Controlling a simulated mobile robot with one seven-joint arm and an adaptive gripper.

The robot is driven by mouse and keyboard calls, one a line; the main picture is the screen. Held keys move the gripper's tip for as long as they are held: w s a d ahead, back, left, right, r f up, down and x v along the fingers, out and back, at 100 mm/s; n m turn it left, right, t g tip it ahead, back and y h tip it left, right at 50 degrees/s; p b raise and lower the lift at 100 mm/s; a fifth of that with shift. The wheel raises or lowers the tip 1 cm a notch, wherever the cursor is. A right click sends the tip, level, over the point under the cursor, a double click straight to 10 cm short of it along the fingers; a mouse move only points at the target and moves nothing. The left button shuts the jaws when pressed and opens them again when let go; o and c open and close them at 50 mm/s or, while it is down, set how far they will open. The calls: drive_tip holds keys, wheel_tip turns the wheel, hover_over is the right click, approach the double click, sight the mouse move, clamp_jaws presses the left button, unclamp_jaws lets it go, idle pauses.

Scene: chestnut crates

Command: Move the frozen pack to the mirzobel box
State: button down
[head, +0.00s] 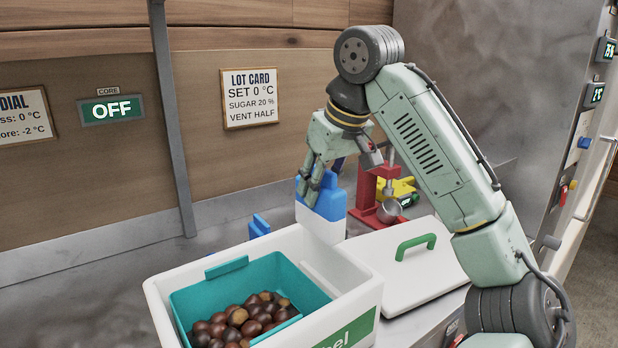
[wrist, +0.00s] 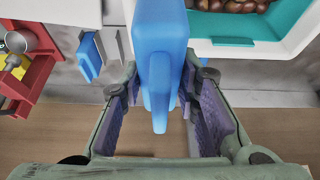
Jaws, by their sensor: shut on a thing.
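The frozen pack (head: 327,203) is white with a blue top. My gripper (head: 312,190) is shut on its blue upper part and holds it roughly upright. In the head view the pack's lower end is at the back right corner of a white box (head: 362,274), whose green label partly reads "bel". I cannot tell whether the pack is over the rim or just behind it. In the wrist view the blue part of the pack (wrist: 165,40) is between the two fingers (wrist: 162,85). The box holds a teal tray (head: 193,297) with chestnuts (head: 250,318).
A white lid (head: 425,275) with a green handle lies right of the box. A red stand (head: 366,195) with a metal scoop-like part and a yellow item (head: 402,190) are behind it. Another blue piece (head: 259,226) shows behind the box. A wooden wall with signs closes the back.

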sight(320, 225)
drive_tip(key=shift+s+d+f, duration=0.1)
drive_tip(key=shift+d+f, duration=0.05)
drive_tip(key=shift+f, duration=0.5)
drive_tip(key=shift+f+b, duration=0.6)
drive_tip(key=shift+f, duration=2.8)
drive_tip(key=shift+f+b, duration=4.2)
drive_tip(key=shift+f, duration=1.5)
